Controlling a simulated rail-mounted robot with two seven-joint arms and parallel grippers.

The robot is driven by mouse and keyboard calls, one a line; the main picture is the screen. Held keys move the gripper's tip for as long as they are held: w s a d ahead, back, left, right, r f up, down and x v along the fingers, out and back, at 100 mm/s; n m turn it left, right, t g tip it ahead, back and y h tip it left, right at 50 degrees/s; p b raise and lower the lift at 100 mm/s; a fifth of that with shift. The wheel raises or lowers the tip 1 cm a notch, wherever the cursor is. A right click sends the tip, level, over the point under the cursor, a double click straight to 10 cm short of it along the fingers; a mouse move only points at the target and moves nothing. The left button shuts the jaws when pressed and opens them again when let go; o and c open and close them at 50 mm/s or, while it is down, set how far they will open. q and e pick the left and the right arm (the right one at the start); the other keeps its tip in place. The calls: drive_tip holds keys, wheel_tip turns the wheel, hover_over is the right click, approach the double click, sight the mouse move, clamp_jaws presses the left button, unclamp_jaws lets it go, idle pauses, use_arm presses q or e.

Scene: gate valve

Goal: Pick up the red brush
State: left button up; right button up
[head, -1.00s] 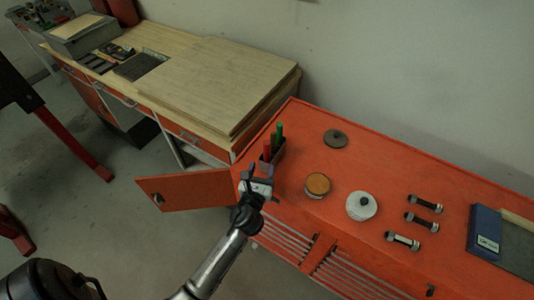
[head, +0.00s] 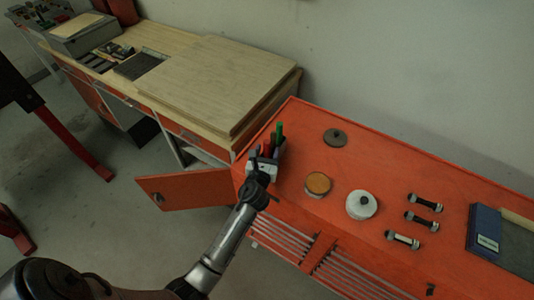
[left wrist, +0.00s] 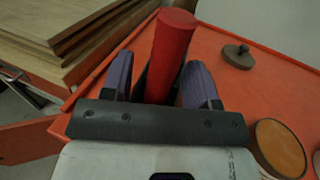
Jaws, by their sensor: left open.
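The red brush (left wrist: 168,55) stands upright in the left wrist view, its thick red handle between the two fingers of my left gripper (left wrist: 150,85). The fingers are open, one on each side of the handle; I cannot tell whether either touches it. In the head view the red brush (head: 267,147) shows only as a small red top beside a green-handled one (head: 278,131), both in a dark holder (head: 280,155) at the left end of the red cabinet. My left gripper (head: 263,160) largely covers the holder. My right gripper is not in view.
On the red cabinet top (head: 380,160) are a dark disc (head: 335,138), an orange-topped tin (head: 317,184), a white round container (head: 361,205), several bolts (head: 422,222) and a blue box (head: 485,230). An open cabinet door (head: 185,190) juts out left. A wooden workbench (head: 205,75) stands behind.

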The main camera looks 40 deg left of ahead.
sight(267, 142)
use_arm(q)
drive_tip(key=shift+c, duration=0.2)
clamp_jaws()
wheel_tip(267, 142, up, 10)
drive_tip(key=p, duration=0.3)
drive_tip(key=shift+p, duration=0.3)
